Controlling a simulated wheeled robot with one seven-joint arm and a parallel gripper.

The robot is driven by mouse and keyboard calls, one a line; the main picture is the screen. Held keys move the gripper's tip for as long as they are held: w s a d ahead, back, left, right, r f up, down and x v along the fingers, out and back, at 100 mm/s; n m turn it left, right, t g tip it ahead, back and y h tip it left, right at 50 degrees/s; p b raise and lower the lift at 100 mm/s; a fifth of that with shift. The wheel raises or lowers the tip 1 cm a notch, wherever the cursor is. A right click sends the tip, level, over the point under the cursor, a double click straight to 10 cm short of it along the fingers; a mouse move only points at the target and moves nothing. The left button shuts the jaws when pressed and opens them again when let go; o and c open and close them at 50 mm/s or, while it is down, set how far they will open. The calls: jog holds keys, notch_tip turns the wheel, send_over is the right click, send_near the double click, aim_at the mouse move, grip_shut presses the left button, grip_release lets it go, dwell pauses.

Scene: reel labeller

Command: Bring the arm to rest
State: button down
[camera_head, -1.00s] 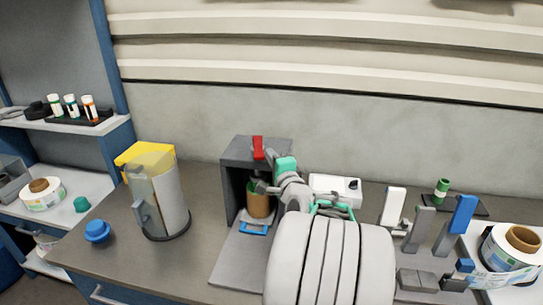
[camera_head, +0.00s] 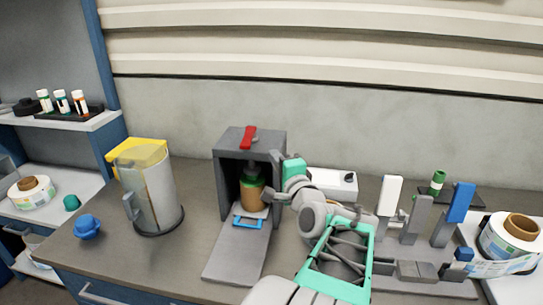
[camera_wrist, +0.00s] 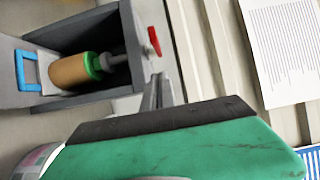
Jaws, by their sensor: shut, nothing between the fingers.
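My gripper (camera_head: 277,195) is just right of the open front of a dark grey box-shaped station (camera_head: 226,177). Its fingers are shut and empty; in the wrist view the narrow fingertips (camera_wrist: 158,90) show beside the station's wall. Inside the station stands a brown jar with a green band (camera_head: 252,194), under a grey plunger. It also shows in the wrist view (camera_wrist: 70,74). A red lever (camera_head: 248,138) is on the station's top. A blue handle (camera_head: 250,222) lies in front of the jar. My arm reaches in from the lower right.
A clear cylinder with a yellow lid (camera_head: 152,190) and a blue knob-like piece (camera_head: 88,226) stand to the left. A white device (camera_head: 333,182) sits behind my arm. Grey, white and blue upright holders (camera_head: 413,221) and a label reel (camera_head: 508,244) fill the right. The bench front left is clear.

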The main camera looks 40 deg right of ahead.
jog(key=a+f+n+g+y, duration=0.35)
jog(key=a+f+n, duration=0.4)
jog(key=a, duration=0.35)
jog(key=a+f+n+g+y, duration=0.35)
jog(key=a+f+n, duration=0.25)
jog(key=a+f, duration=0.35)
jog(key=s+a+f+n+g, duration=0.5)
jog(key=s+a+n+g, duration=0.4)
jog(key=s, duration=0.4)
jog(key=w+r+t, duration=0.1)
jog(key=w+a+r+t, duration=0.1)
jog(key=r, duration=0.1)
jog(key=shift+w+r+t+h, duration=0.3)
jog(key=shift+w, duration=0.1)
